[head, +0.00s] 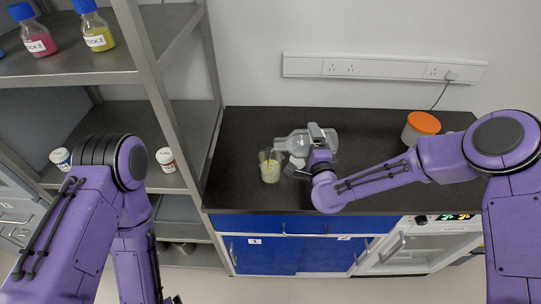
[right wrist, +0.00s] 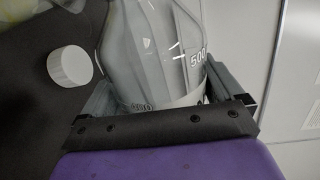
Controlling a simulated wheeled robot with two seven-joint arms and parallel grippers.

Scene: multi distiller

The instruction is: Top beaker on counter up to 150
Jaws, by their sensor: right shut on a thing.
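A clear beaker (head: 270,168) with pale yellow content stands upright on the dark counter (head: 240,125); its scale is too small to read. My right gripper (head: 318,136) is shut on a clear glass bottle (head: 300,142), just right of the beaker. The bottle lies tilted nearly on its side, its neck pointing left towards the top of the beaker. In the right wrist view the bottle (right wrist: 150,50) sits between the fingers, with a "500" mark showing. Whether liquid is flowing cannot be told. My left arm hangs at the left, its gripper out of sight.
A white cap (right wrist: 69,66) lies on the counter near the bottle. A jar with an orange lid (head: 424,122) stands at the counter's right. A metal shelf (head: 75,68) at left holds a pink bottle (head: 36,38), a yellow bottle (head: 97,36) and small white jars.

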